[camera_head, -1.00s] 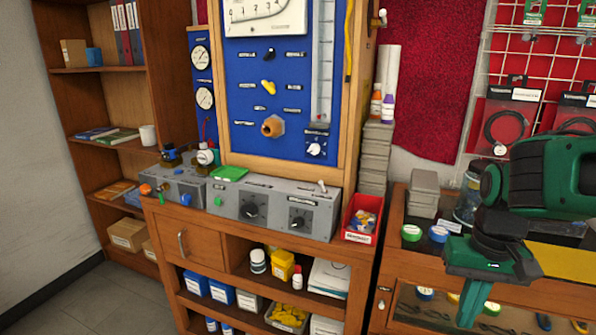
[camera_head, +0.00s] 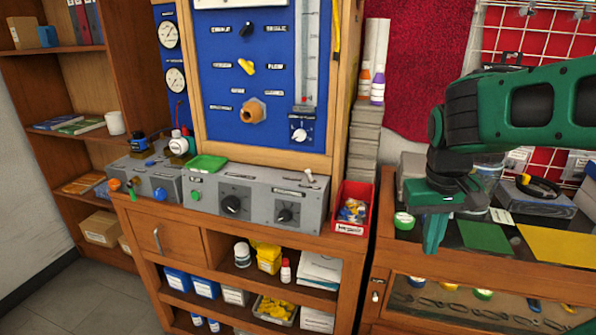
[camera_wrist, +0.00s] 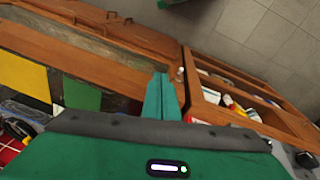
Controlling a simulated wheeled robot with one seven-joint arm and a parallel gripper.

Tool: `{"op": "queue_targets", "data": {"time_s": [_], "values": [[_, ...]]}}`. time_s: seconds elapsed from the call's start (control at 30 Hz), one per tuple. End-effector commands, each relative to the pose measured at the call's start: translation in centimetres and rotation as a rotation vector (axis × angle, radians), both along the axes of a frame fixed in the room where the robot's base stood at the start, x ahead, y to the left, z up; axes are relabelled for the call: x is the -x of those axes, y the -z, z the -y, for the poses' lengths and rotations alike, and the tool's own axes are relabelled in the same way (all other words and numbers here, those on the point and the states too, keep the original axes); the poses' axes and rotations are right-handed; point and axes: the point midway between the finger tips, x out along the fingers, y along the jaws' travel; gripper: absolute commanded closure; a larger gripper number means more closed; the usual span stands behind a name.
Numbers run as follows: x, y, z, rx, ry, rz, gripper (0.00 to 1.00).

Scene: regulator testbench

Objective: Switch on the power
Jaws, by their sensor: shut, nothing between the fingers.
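A grey control box (camera_head: 258,185) sits on the wooden bench in the head view. Its front has a green button (camera_head: 195,195) and two black knobs (camera_head: 233,204). A small light-coloured toggle (camera_head: 309,176) stands on its top at the right end. The labels are too small to read, so I cannot tell which control is the power switch. My green gripper (camera_head: 432,245) is shut and empty, pointing down to the right of the bench and apart from the box.
A red bin (camera_head: 351,208) with small parts stands right of the box, between it and my gripper. The blue panel (camera_head: 230,80) rises behind the box. A glass-topped cabinet (camera_head: 470,290) is at the right. Open floor (camera_head: 50,285) lies at the lower left.

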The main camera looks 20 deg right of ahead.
Motion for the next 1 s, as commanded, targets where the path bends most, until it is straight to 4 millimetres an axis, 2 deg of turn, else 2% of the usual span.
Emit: {"op": "queue_targets", "data": {"time_s": [0.03,0.13,0.2,0.27,0.3,0.4,0.5,0.63,0.77,1.0], "values": [[-3.1,-1.2,-0.8,0.046,-0.066,0.018,1.0],[-9.2,-3.8,-3.3,0.142,-0.188,0.071,1.0],[-13.1,-5.5,-6.0,0.201,-0.272,0.115,1.0],[-16.1,-7.0,-8.9,0.245,-0.342,0.153,1.0],[-17.8,-7.8,-10.9,0.269,-0.384,0.178,1.0],[-21.0,-9.6,-16.0,0.318,-0.478,0.236,1.0],[-22.8,-11.0,-20.1,0.349,-0.543,0.28,1.0],[-23.8,-11.9,-23.5,0.371,-0.593,0.314,1.0],[-24.1,-12.3,-24.6,0.378,-0.609,0.327,1.0],[-24.1,-12.3,-24.5,0.379,-0.608,0.326,1.0]]}}
